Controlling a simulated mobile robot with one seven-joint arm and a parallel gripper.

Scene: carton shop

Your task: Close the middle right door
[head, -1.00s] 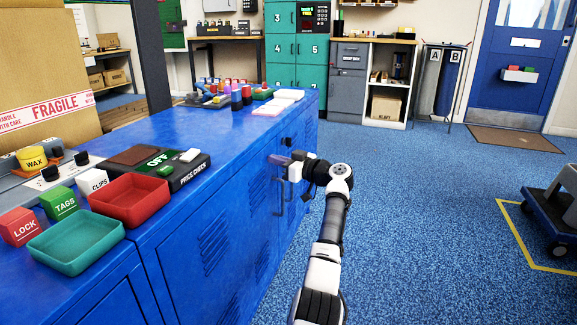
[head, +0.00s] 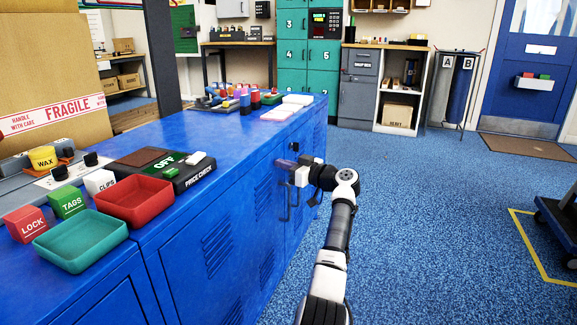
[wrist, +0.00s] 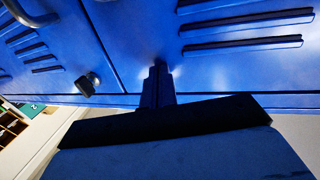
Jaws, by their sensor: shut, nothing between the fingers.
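The blue cabinet (head: 235,145) runs away from me, with slotted doors along its right-hand front. The middle right door (head: 265,205) looks about flush with the front, though the slant makes a small gap hard to rule out. Dark bar handles (head: 284,206) show near its far edge. My gripper (head: 287,164) is shut and empty at the upper part of the front, near the handles. In the wrist view the fingertips (wrist: 158,70) point at a slotted blue panel, touching or very close. A seam, a small knob (wrist: 88,84) and another handle (wrist: 35,15) lie left of them.
The cabinet top holds a red tray (head: 135,200), a teal tray (head: 80,238) and labelled blocks. Blue carpet (head: 410,220) is clear right of my arm. A trolley (head: 562,225) stands at the right edge.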

